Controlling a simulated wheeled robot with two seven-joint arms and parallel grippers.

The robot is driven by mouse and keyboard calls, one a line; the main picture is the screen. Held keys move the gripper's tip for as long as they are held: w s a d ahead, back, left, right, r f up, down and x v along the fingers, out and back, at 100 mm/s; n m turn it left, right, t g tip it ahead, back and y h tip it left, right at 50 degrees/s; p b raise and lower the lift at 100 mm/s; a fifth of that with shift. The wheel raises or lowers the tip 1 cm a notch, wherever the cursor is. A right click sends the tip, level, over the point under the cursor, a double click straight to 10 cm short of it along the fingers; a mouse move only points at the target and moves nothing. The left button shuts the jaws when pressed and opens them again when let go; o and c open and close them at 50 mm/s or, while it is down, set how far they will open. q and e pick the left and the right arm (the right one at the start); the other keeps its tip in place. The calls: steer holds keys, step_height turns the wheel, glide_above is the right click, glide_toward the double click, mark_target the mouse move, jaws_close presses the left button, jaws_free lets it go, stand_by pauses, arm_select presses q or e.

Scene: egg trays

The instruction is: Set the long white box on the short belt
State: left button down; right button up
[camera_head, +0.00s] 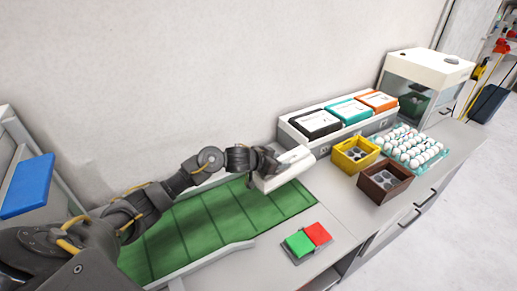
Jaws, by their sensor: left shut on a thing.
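The long white box (289,171) is held by my left gripper (268,168) above the right end of the green short belt (215,222). The box is tilted, with its right end higher in the picture. My left gripper is shut on the box's left part, and its fingers partly hide the box. I cannot tell whether the box touches the belt or its edge. The left arm reaches across the belt from the lower left. My right gripper is not in view.
A green and red button pad (307,239) sits in front of the belt. A yellow box (356,154), a brown box (385,181) and an egg tray (410,148) stand to the right. Black, teal and orange cartons lie in a rack (340,136) by the wall.

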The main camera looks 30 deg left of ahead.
arm_select(q)
steer(key=a+m+h+p, duration=0.1)
steer(key=a, duration=0.7)
steer(key=shift+s+r, duration=0.2)
steer(key=shift+s, duration=0.05)
steer(key=shift+f+b, duration=4.25)
steer(key=shift+f, duration=0.75)
steer(key=shift+f+g, duration=0.3)
steer(key=shift+f, duration=0.2)
